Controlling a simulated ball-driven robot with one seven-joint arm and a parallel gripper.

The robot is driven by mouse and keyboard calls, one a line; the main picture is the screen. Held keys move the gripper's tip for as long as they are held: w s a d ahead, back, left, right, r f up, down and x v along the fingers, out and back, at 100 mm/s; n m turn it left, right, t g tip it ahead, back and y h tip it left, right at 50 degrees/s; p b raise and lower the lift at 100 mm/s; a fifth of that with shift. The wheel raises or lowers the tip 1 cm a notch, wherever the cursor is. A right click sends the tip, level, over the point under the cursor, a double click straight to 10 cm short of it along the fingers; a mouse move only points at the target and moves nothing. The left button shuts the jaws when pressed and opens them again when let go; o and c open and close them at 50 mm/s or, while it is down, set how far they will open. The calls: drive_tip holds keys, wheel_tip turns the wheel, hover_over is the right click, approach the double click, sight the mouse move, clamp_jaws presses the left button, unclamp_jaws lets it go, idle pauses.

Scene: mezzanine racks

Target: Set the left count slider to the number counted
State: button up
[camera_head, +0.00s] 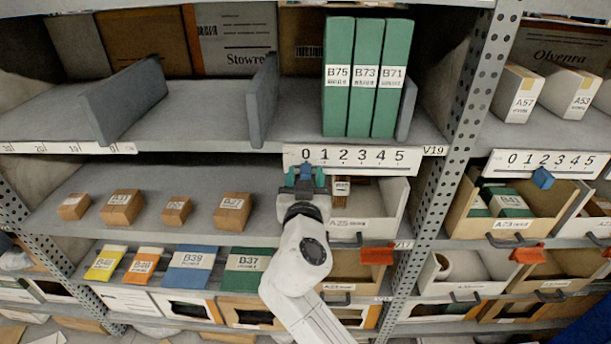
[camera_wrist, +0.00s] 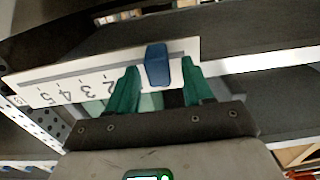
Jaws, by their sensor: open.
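The left count slider's white scale (camera_head: 365,158), marked 0 to 5, is fixed to the shelf edge below three green binders (camera_head: 366,80). Its blue knob (camera_wrist: 157,65) shows clearly in the wrist view, at the 0 end of the scale. In the head view the knob is mostly hidden by my gripper (camera_head: 305,178), just below the 0. In the wrist view my gripper (camera_wrist: 156,88) is open, with one green finger on each side of the knob. Gaps show between knob and fingers. The nearer finger covers the 1 there.
A bin labelled A25 (camera_head: 352,232) sits under the scale with a brown item (camera_head: 341,189) partly visible. A second scale (camera_head: 550,162) at right has its blue knob (camera_head: 543,177) near 2. A perforated upright (camera_head: 455,130) stands between the bays. Small brown boxes (camera_head: 122,207) sit left.

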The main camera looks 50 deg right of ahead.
clamp_jaws()
idle(0.4)
drive_tip(key=shift+s, duration=0.1)
